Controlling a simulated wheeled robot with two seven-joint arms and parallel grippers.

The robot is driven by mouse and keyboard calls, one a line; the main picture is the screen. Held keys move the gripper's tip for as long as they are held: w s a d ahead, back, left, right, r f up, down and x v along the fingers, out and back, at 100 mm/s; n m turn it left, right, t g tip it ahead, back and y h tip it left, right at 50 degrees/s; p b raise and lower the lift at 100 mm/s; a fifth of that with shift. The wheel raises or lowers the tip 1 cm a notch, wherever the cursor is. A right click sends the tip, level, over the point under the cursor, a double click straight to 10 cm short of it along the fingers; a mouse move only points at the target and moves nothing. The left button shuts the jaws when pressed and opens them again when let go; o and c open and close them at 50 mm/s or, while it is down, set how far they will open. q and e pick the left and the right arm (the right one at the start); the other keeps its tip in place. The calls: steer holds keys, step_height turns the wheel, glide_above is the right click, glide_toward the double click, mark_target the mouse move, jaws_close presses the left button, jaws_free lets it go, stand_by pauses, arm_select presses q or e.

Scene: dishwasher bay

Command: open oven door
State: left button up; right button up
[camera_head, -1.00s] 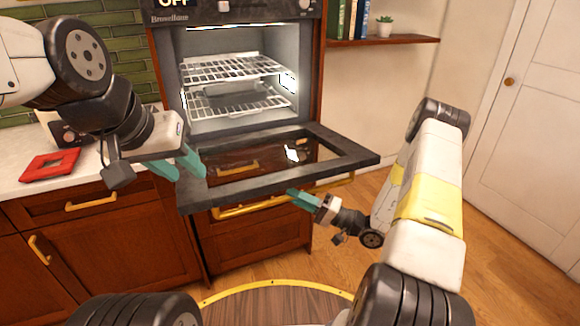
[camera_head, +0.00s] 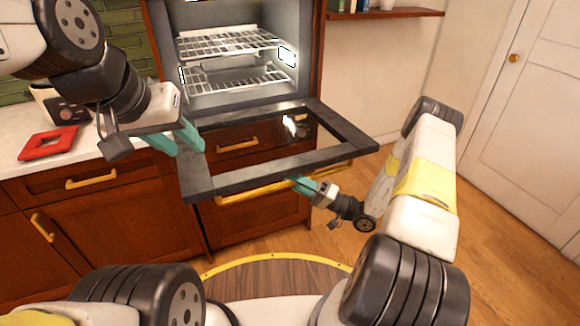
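The oven door (camera_head: 280,172) is a dark frame around a see-through window. It is swung down and out, close to level, and the oven cavity (camera_head: 235,60) with its wire racks is exposed. The gold oven handle (camera_head: 255,191) runs under the door's front edge. My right gripper (camera_head: 297,183) has its teal fingertips at the underside of the front edge, by the handle; whether they are apart or touch it is unclear. My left gripper (camera_head: 175,140) is open and empty, its teal fingers apart above or beside the door's left side.
Wooden drawers and cabinets with gold handles are below. A shelf (camera_head: 385,14) is on the right wall. Open wooden floor (camera_head: 500,240) extends right, towards a white door (camera_head: 525,110).

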steer(key=shift+s, duration=0.1)
steer(key=v, duration=0.8)
steer(key=shift+d, duration=0.1)
stand_by(0.4)
